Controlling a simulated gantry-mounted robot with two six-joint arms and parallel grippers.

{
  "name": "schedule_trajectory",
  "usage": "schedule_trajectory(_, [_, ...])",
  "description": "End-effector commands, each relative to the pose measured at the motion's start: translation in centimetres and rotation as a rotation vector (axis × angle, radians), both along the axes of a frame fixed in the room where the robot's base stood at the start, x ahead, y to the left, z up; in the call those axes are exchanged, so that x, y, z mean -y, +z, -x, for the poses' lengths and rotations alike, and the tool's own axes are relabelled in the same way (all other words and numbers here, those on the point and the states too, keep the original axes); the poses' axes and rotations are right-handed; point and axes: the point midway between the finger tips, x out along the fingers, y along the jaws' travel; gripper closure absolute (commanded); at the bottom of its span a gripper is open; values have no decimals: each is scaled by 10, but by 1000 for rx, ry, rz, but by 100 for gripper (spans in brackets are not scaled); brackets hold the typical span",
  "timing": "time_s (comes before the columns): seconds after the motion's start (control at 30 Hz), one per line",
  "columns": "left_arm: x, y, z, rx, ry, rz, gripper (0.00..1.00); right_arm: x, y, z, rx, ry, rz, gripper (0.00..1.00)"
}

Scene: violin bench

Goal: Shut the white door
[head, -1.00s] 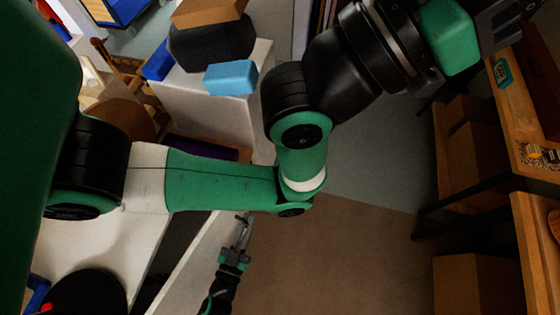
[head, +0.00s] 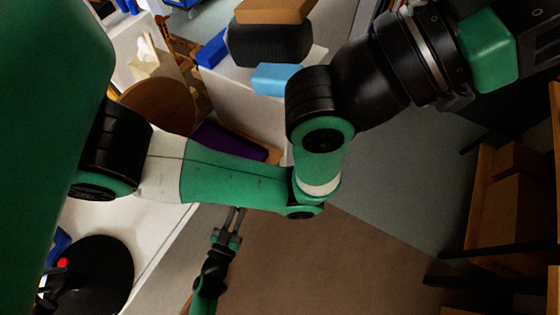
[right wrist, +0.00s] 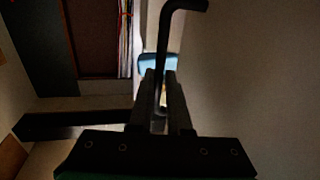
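The right gripper (head: 235,217) is low in the middle of the head view, its two thin fingers pointing away with a small gap between them. In the right wrist view its fingers (right wrist: 161,100) stand beside a black bar with a bent top end (right wrist: 167,45), which looks like a handle and runs down between them. A broad pale surface (right wrist: 250,90) fills the right of that view and looks like the white door. In the head view I cannot make the door out clearly; my left arm crosses in front. My left gripper is outside the picture.
A white cabinet (head: 245,105) carries a light blue block (head: 275,78), a dark rounded thing (head: 270,42) and a brown box (head: 274,10). Wooden shelving with boxes (head: 508,205) stands at the right. The brown floor (head: 350,265) between is clear.

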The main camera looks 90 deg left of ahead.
Motion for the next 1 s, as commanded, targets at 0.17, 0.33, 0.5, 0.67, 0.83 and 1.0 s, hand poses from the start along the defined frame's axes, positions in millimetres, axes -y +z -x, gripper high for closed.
schedule_trajectory(0.17, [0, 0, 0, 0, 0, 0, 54, -2, 2, 2, 2, 5, -2, 76])
schedule_trajectory(0.33, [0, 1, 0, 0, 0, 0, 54, 1, 1, 3, 1, 5, 0, 76])
schedule_trajectory(0.5, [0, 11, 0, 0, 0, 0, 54, 25, 2, 12, 2, 7, 4, 76])
schedule_trajectory(0.67, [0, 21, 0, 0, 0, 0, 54, 62, 3, 26, 2, 10, 4, 76])
schedule_trajectory(0.83, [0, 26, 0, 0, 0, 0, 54, 93, 3, 39, 1, 9, 0, 76])
schedule_trajectory(1.0, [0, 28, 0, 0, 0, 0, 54, 108, 2, 42, 2, 4, -2, 76])
